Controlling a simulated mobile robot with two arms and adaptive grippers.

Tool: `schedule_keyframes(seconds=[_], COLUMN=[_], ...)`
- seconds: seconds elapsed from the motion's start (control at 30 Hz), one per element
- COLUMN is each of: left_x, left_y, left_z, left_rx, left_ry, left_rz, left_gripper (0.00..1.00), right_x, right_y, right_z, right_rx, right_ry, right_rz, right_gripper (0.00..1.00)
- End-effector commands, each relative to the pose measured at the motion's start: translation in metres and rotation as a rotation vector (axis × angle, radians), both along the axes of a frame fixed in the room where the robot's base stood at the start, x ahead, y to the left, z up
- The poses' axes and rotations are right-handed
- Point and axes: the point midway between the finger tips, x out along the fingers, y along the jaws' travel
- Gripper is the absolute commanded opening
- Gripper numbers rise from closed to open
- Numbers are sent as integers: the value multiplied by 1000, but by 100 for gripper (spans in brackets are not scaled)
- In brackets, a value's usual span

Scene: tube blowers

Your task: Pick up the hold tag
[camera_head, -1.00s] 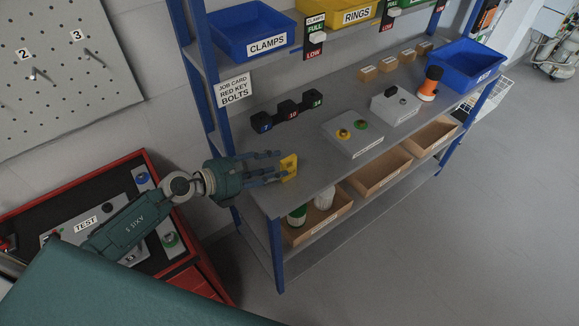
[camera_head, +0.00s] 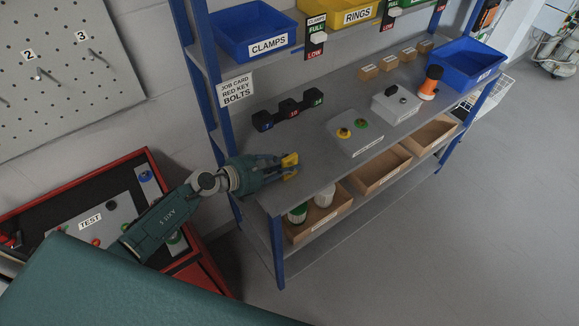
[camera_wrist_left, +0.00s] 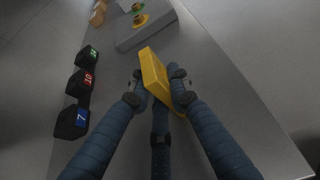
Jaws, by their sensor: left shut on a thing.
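The hold tag, a small yellow plate (camera_head: 290,160), is at the near left end of the grey bench top. My left gripper (camera_head: 282,167) is shut around it, with the fingers hiding much of it in the head view. In the left wrist view the tag (camera_wrist_left: 155,76) stands tilted between the dark blue fingers (camera_wrist_left: 157,92), which press on its two sides. Whether its lower edge still touches the bench I cannot tell. My right gripper is not in view.
A row of black numbered blocks (camera_head: 289,113) lies behind the tag. A grey box with buttons (camera_head: 352,137) stands to its right. A blue upright (camera_head: 218,115) is close to my left arm. Open wooden bins (camera_head: 381,170) sit below the bench edge.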

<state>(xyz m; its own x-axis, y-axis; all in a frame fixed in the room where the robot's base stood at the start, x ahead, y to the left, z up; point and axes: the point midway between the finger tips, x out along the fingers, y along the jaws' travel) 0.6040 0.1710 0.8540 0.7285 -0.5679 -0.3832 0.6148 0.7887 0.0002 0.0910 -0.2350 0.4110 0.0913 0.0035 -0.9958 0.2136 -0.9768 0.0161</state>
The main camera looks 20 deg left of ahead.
Motion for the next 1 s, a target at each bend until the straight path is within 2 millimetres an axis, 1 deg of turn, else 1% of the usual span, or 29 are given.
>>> schedule_keyframes(seconds=[0.3,0.37,0.5,0.57,0.67,0.7,0.77,0.8,1.0], left_x=[0,0,0,0,0,0,0,0,0], left_y=[0,0,0,0,1,0,0,0,0], left_z=[2,5,19,29,51,63,80,93,146], left_rx=[1,1,2,3,3,4,4,3,3], left_ry=[-1,-1,-2,-4,-5,-7,-7,-7,-6], left_rz=[0,0,-1,-2,-2,-3,-4,-3,-2], left_gripper=[0,0,0,0,0,0,0,0,0], right_x=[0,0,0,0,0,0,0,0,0], right_y=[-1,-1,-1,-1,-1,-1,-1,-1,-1], right_z=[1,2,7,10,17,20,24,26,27], right_rx=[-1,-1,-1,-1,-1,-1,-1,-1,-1], right_ry=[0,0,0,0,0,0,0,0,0], right_rz=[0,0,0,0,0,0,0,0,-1], right_gripper=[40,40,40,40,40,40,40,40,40])
